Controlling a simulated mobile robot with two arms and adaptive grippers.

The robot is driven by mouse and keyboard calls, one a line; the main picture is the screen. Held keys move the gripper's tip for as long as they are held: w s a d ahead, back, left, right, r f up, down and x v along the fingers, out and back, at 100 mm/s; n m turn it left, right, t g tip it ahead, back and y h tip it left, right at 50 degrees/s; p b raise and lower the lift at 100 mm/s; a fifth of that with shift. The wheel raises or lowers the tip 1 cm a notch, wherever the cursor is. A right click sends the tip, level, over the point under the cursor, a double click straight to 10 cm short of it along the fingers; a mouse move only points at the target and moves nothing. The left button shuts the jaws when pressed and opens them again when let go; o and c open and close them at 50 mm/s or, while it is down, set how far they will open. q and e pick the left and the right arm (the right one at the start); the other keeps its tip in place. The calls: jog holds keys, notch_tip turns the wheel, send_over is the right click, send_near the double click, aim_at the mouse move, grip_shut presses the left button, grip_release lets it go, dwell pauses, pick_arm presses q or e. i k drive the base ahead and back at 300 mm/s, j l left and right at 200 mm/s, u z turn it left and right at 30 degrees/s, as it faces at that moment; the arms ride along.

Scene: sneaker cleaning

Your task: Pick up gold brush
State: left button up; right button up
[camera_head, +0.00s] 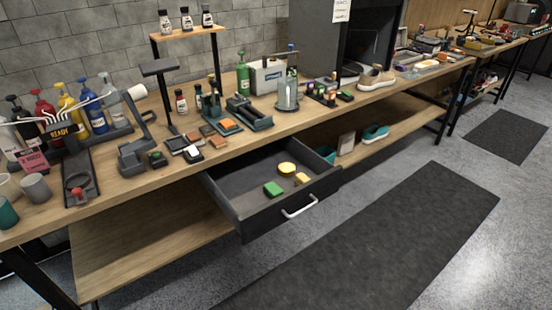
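A dark drawer (243,203) under the workbench is pulled open. In it lie a rounded yellow item (287,168), a green block (273,188) and a small gold-tan block (302,178). The gold-tan block may be the gold brush, but bristles are too small to tell. Neither of my grippers is in view.
The wooden workbench (110,192) holds several coloured pump bottles (70,108), small brushes and blocks, a metal dispenser (288,95) and a tan sneaker (376,78). A teal shoe (375,132) sits on the lower shelf. The dark floor mat (370,245) is clear.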

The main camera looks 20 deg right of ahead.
aim_at(301, 178)
jog(key=i+l+u, duration=0.1)
jog(key=l+u, duration=0.9)
jog(key=i+l, duration=0.05)
